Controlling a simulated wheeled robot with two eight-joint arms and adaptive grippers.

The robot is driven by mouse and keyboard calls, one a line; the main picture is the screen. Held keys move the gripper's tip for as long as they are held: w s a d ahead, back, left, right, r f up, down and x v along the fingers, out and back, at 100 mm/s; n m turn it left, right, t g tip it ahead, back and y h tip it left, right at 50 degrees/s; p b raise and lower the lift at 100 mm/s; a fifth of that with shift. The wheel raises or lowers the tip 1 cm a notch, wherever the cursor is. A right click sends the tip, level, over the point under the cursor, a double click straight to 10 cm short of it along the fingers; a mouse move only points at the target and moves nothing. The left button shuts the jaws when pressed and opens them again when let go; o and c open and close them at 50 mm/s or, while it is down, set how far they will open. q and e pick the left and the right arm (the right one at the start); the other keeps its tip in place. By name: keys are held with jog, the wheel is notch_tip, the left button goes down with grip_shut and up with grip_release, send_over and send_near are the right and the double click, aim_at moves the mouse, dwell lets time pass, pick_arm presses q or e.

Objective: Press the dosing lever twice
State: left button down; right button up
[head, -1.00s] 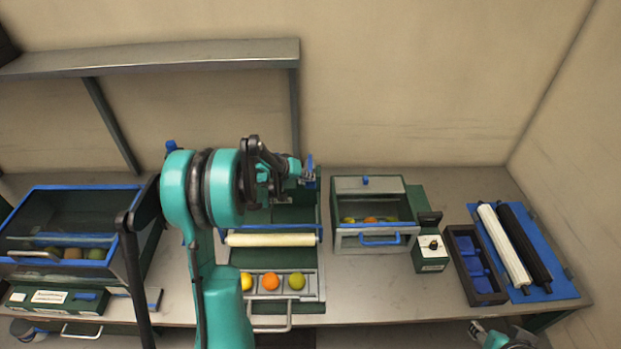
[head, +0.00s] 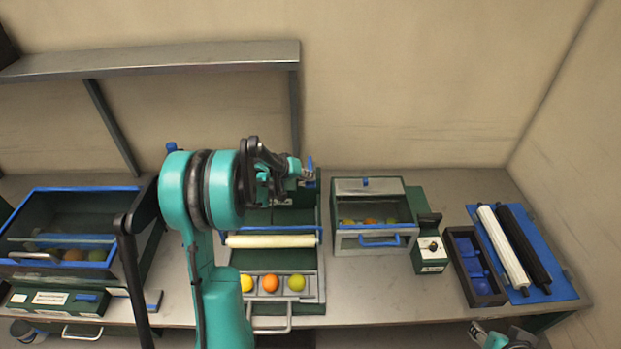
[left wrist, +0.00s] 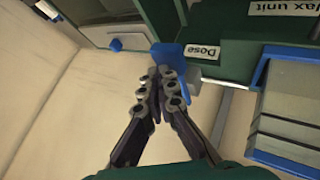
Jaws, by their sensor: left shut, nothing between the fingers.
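The blue dosing lever (left wrist: 168,55) is in the left wrist view beside a white "Dose" label (left wrist: 202,52) on a dark green housing (left wrist: 240,38). In the head view a small blue part of it (head: 310,163) shows by my fingers. My left gripper (left wrist: 163,73) is shut and empty, its fingertips at the lever's near end; I cannot tell whether they touch. It also shows in the head view (head: 304,172), above the back of the middle unit. The right gripper (head: 480,333) is only partly in view at the bottom right edge; its jaws are unclear.
The middle unit has a white roller (head: 272,241) and a front tray (head: 315,285) with yellow, orange and green fruit. A blue-rimmed glass bin (head: 80,188) stands left, a grey fruit box (head: 375,247) right. Farther right are a dark tray (head: 459,234) and a blue mat (head: 555,265).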

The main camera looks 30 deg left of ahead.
pick_arm(q)
jog(key=shift+r+p, duration=0.6)
jog(key=shift+r, duration=0.65)
notch_tip(320, 180, up, 5)
jog(key=p, duration=0.3)
dwell(1.4)
notch_tip(320, 180, up, 4)
jog(key=b, duration=0.2)
jog(key=shift+f+b, duration=0.15)
jog(key=shift+b, duration=0.15)
